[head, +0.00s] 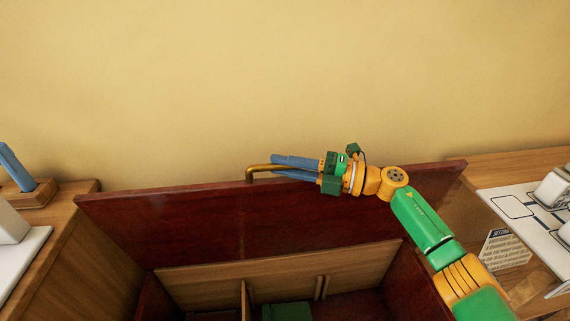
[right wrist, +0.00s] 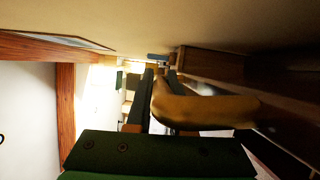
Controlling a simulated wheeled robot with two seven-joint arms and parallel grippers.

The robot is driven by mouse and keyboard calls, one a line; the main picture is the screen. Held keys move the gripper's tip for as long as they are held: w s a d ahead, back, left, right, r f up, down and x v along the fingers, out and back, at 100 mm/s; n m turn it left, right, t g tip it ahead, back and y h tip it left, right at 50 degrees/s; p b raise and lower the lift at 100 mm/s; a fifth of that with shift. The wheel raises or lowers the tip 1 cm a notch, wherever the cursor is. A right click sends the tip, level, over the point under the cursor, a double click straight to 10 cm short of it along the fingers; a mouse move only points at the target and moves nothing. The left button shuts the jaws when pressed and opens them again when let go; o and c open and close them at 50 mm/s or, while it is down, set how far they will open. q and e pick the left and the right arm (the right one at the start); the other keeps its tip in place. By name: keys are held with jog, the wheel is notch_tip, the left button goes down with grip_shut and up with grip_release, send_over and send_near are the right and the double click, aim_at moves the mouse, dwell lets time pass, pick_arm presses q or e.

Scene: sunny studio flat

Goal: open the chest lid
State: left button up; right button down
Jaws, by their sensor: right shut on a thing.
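The chest lid (head: 180,215) is a dark red-brown wooden panel, raised and standing steeply against the yellow wall. The chest interior shows below it, with a pale wooden divider (head: 245,298) and something green (head: 290,312) inside. A brass handle (head: 258,171) sits on the lid's top edge. My right gripper (head: 272,166) is shut on the handle, its blue fingers pointing left along the lid's edge. My left gripper does not show.
A wooden counter (head: 75,210) stands on the left with a block holding a blue-handled thing (head: 15,166). On the right, a wooden surface (head: 520,163) carries a white board (head: 520,205) and white items. A printed sign (head: 505,250) stands below. The wall (head: 280,70) is close behind the lid.

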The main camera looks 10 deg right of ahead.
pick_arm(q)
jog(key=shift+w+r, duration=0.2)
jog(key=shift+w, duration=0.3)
pick_arm(e)
jog(key=shift+w+r, duration=0.1)
jog(key=shift+w, duration=0.45)
jog(key=c, duration=0.8)
grip_release()
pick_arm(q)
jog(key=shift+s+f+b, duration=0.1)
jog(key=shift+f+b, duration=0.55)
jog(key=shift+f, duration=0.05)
pick_arm(e)
jog(key=v, duration=0.7)
jog(key=shift+s, duration=0.1)
